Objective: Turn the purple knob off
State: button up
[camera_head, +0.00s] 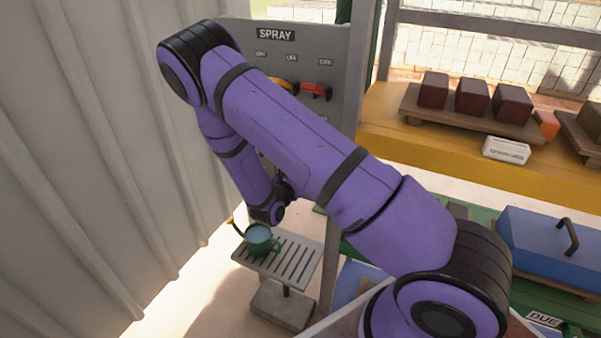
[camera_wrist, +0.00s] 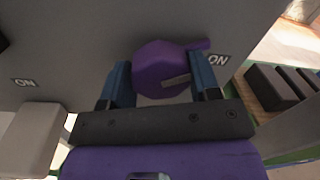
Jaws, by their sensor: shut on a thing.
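The purple knob (camera_wrist: 160,68) is on the grey panel (camera_wrist: 70,35) in the wrist view. In the head view my purple arm covers the knob, and the gripper's fingers are hidden behind the arm. The panel's upper part, with a SPRAY sign (camera_head: 276,34), shows behind the arm, with a red handle (camera_head: 316,91) and part of a yellow handle (camera_head: 287,85) under OFF labels.
Dark red blocks (camera_head: 472,97) sit on a wooden board at the right. A blue lidded box (camera_head: 535,250) is at the lower right. A corrugated wall (camera_head: 110,150) closes the left side.

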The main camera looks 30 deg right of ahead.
jog(key=n, duration=0.6)
jog(key=shift+n+t, duration=0.4)
jog(key=n, duration=0.6)
jog(key=shift+s+t, duration=0.1)
jog(key=shift+t, duration=0.2)
jog(key=shift+f, duration=0.1)
jog(key=o, duration=0.9)
jog(key=v, duration=1)
jog(key=shift+s+a, duration=0.2)
jog(key=shift+a, duration=0.1)
